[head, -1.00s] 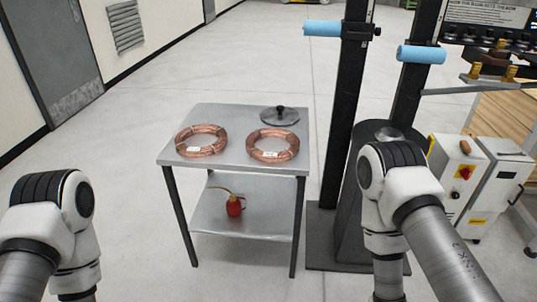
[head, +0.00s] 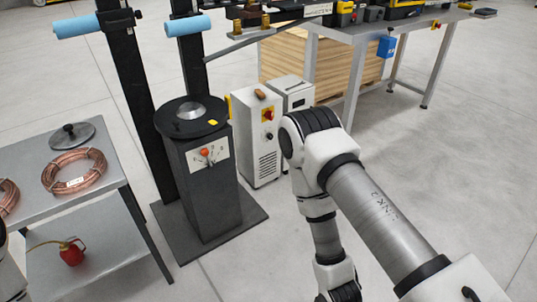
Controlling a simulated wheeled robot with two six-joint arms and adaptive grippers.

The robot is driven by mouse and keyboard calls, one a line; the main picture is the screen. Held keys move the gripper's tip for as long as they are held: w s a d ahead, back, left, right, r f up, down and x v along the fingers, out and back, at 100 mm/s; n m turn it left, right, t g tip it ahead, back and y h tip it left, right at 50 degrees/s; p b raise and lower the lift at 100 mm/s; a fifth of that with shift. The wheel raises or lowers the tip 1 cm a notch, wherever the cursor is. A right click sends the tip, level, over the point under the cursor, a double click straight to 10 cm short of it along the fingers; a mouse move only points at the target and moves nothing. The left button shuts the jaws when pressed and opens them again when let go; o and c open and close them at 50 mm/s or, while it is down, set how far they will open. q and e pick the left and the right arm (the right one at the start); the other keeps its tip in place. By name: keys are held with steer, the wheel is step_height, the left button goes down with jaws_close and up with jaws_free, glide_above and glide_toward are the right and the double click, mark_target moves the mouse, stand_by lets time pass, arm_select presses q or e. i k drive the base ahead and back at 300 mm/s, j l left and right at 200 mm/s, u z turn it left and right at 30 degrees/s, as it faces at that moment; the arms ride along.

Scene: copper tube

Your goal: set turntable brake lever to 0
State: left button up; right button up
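The turntable (head: 192,118) is a dark round plate with a pale centre on top of a dark square pedestal (head: 212,205). A white plate (head: 206,157) on the pedestal's front carries a small brake lever with an orange-red knob (head: 204,152). Its markings are too small to read. My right arm reaches down to the right of the pedestal, apart from it, and its gripper is out of view below the frame. Only a sliver of my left arm shows at the left edge, and its gripper is not in view.
A grey table (head: 120,195) with copper coils (head: 74,171) and a dark lid (head: 72,134) stands left. A red oil can (head: 72,253) is on its lower shelf. A white cabinet (head: 257,140) stands behind the pedestal to the right. Floor in front of the pedestal is clear.

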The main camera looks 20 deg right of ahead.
mark_target(205, 152)
steer(key=z, duration=0.35)
steer(key=i+z, duration=0.3)
steer(key=z, duration=0.2)
steer(key=i+j+z, duration=0.1)
steer(key=i+z, duration=0.35)
steer(key=k, duration=0.1)
